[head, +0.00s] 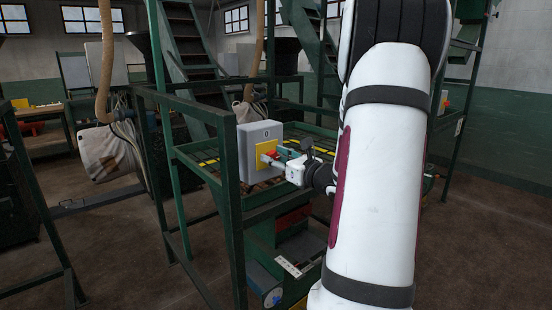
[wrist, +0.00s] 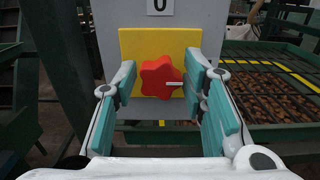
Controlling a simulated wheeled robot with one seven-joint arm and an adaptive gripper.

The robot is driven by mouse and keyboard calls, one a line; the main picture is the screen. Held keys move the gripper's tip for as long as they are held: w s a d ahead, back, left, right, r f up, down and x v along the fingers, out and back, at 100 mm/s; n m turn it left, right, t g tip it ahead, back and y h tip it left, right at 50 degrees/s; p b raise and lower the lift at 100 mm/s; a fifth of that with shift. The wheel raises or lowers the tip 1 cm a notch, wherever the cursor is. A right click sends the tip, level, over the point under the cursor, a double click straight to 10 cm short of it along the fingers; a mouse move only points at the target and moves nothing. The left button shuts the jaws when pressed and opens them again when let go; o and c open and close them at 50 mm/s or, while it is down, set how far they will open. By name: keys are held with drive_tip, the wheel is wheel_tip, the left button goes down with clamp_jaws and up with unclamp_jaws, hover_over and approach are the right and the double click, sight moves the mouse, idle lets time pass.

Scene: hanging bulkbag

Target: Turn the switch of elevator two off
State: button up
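A grey switch box (head: 252,140) is mounted at the green frame, with a yellow plate (head: 265,150) on its face. A red star-shaped knob (wrist: 162,77) sits on the yellow plate (wrist: 128,42), and it also shows in the head view (head: 267,157). A white mark on the knob points right in the wrist view. A "0" label (wrist: 160,6) is above the plate. My gripper (wrist: 158,82) faces the knob with its teal-padded fingers apart, one on each side. There is a gap at the left; contact at the right is unclear. The gripper also shows in the head view (head: 281,155).
Green rails and posts (head: 228,210) surround the box. A slatted green grate (wrist: 270,80) with brown material lies to its right. Green stairs (head: 190,60) rise behind. A whitish bag (head: 110,152) hangs at left. Open floor (head: 130,250) shows at lower left.

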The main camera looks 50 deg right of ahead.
drive_tip(key=c, duration=0.6)
drive_tip(key=shift+o, duration=0.2)
drive_tip(key=shift+w+f+n+b, duration=0.1)
drive_tip(key=shift+n+b, duration=0.3)
drive_tip(key=shift+b, duration=0.15)
drive_tip(key=n+b, duration=0.2)
drive_tip(key=b, duration=0.2)
drive_tip(key=shift+w+f, duration=0.1)
drive_tip(key=n+b, duration=0.7)
drive_tip(key=b, duration=0.5)
drive_tip(key=n+b, duration=0.7)
drive_tip(key=b, duration=0.6)
drive_tip(key=shift+a+f+n, duration=0.15)
drive_tip(key=shift+a+n, duration=0.05)
drive_tip(key=shift+n, duration=0.2)
drive_tip(key=shift+n+b, duration=0.4)
drive_tip(key=shift+b, duration=0.2)
